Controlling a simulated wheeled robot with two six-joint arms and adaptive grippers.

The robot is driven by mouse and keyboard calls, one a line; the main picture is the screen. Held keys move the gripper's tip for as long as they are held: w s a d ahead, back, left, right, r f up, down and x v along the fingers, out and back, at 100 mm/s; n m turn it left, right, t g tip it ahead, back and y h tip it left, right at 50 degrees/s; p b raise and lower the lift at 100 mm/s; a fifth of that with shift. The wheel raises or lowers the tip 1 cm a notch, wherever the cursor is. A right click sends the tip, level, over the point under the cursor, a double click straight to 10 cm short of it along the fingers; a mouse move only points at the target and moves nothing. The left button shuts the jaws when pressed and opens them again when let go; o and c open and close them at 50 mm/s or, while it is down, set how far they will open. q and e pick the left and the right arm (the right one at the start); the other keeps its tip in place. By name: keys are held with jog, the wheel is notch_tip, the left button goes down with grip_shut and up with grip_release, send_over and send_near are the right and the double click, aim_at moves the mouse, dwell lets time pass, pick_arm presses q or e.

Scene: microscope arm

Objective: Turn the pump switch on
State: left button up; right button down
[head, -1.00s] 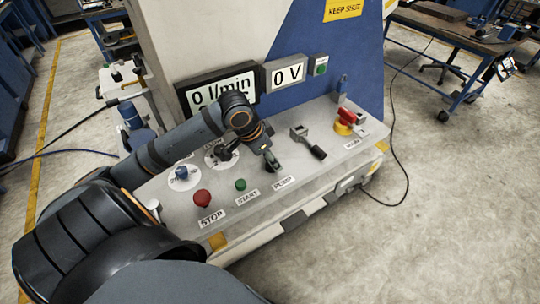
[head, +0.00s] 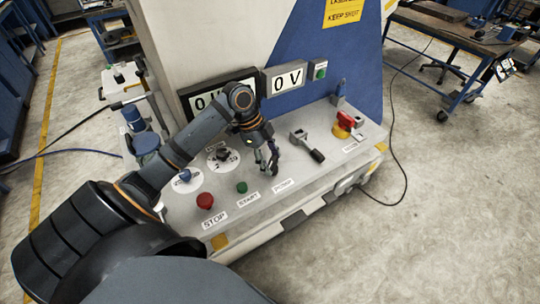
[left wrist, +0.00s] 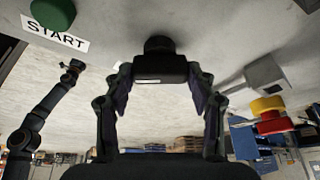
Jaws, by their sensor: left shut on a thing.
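The pump switch is a dark rotary knob with a short white mark. It shows in the left wrist view (left wrist: 160,69) between the two finger tips. My left gripper (left wrist: 160,80) is shut on it from both sides. In the head view my left gripper (head: 267,166) points down at the console behind the PUMP label (head: 283,185), and its fingers mostly hide the knob there. My right gripper is not in view.
The console (head: 250,215) also carries a red STOP button (head: 205,200), a green START button (head: 241,187), dials on the left, a black-handled lever (head: 317,155) and a red-and-yellow switch (head: 345,120). A display reads 0 V (head: 287,78).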

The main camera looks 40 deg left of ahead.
pick_arm(q)
jog(key=shift+m+g, duration=0.4)
jog(key=shift+m, duration=0.5)
jog(key=shift+r+m+g+p, duration=0.15)
jog(key=shift+m+g+p, duration=0.25)
jog(key=shift+m+p, duration=0.4)
jog(key=m+g+p, duration=0.1)
jog(key=m+p, duration=0.2)
jog(key=p, duration=0.1)
jog(key=shift+w, duration=0.1)
jog(key=shift+m+p, duration=0.5)
jog(key=shift+p, duration=0.3)
jog(key=shift+f, duration=0.2)
jog(key=o, duration=1.2)
jog(key=shift+w, duration=0.1)
jog(key=shift+c, duration=0.2)
